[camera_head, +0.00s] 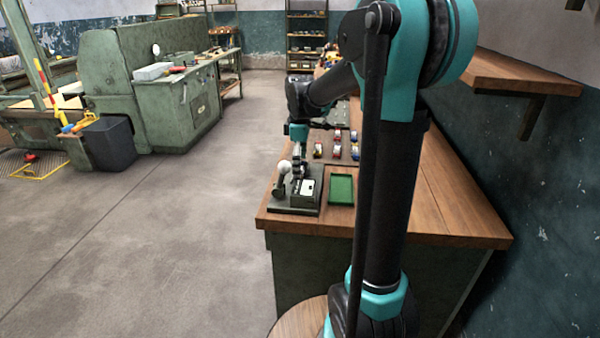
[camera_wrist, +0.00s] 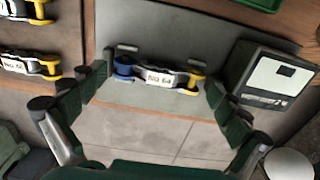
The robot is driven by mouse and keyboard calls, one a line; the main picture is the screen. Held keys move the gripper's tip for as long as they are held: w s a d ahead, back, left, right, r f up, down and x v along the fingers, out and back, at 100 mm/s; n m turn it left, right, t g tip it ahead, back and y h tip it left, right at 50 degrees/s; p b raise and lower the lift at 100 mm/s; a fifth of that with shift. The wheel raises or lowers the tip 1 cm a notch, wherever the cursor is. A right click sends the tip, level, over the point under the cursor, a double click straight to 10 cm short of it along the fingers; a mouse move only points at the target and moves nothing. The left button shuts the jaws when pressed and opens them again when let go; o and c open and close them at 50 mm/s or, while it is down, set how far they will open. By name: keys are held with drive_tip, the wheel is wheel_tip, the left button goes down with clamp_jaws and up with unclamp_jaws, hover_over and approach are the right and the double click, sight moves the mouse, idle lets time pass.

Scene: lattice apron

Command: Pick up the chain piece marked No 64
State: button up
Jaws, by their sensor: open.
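The chain piece marked No 64 (camera_wrist: 160,76) shows in the wrist view, with a white label, a blue end at left and a yellow end at right. It lies at the edge of a grey plate (camera_wrist: 190,30). My gripper (camera_wrist: 157,80) is open, its dark green fingers spread to either side of the piece. I cannot tell whether they touch it. In the head view my gripper (camera_head: 298,165) hangs over the dark fixture (camera_head: 292,207) at the bench's near end. The piece cannot be made out there.
Other labelled chain pieces (camera_wrist: 22,66) lie at left in the wrist view. A dark box with a white panel (camera_wrist: 270,80) stands close at right. A green tray (camera_head: 341,190) lies beside the fixture on the wooden bench (camera_head: 440,205). More pieces (camera_head: 337,148) lie farther back.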

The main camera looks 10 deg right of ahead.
drive_tip(key=shift+f, duration=0.1)
drive_tip(key=c, duration=1.1)
